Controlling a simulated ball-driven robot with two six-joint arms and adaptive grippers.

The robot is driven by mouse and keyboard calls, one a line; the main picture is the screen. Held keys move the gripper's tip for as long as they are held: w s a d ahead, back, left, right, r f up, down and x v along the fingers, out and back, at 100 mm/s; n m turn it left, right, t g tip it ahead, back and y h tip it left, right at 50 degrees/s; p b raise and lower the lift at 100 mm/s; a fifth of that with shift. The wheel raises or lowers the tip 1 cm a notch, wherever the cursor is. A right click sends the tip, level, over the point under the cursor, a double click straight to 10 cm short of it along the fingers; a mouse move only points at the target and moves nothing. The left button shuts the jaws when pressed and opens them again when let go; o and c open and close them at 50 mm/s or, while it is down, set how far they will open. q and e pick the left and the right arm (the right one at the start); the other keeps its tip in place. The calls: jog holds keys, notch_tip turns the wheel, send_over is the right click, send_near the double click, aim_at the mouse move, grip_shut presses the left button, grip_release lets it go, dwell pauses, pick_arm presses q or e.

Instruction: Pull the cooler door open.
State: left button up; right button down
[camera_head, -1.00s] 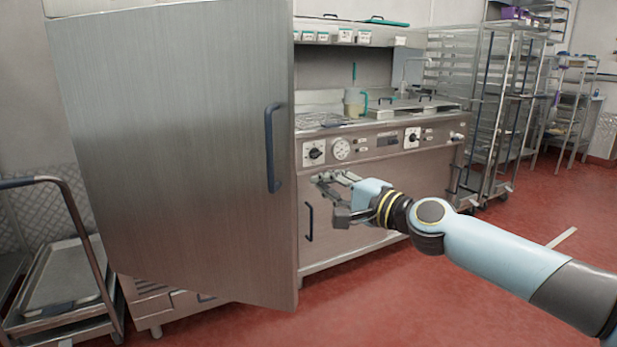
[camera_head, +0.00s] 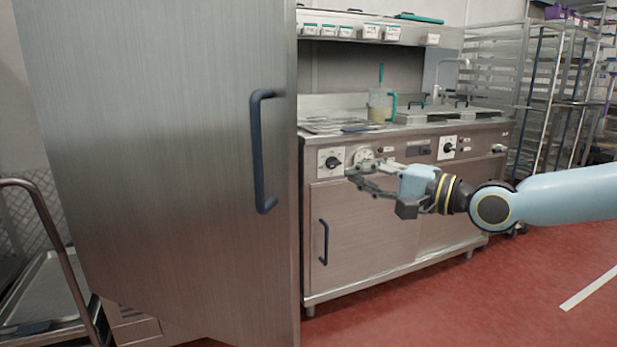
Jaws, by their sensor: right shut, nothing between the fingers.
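The cooler door (camera_head: 170,170) is a tall brushed-steel panel that fills the left part of the head view. It appears swung out from the cooler body, and most of the cooler is hidden behind it. Its dark blue vertical handle (camera_head: 257,150) is near the door's right edge. My right gripper (camera_head: 352,174) is to the right of the door edge, in front of the kettle unit's control panel. It is shut and empty, apart from the handle. My left gripper is not in view.
The steel kettle unit (camera_head: 365,225) with knobs and a lower cabinet handle stands right of the door. A trolley (camera_head: 45,285) stands at the lower left. Tall racks (camera_head: 550,95) stand at the back right. Red floor (camera_head: 480,310) is clear at the lower right.

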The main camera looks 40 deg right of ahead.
jog(key=b+x, duration=0.5)
jog(key=x, duration=0.5)
pick_arm(q)
jog(key=p, duration=0.1)
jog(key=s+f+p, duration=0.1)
jog(key=p, duration=0.1)
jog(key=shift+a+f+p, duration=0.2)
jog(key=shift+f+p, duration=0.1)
pick_arm(e)
jog(key=s+a, duration=0.2)
jog(key=a, duration=0.1)
jog(key=shift+s, duration=0.25)
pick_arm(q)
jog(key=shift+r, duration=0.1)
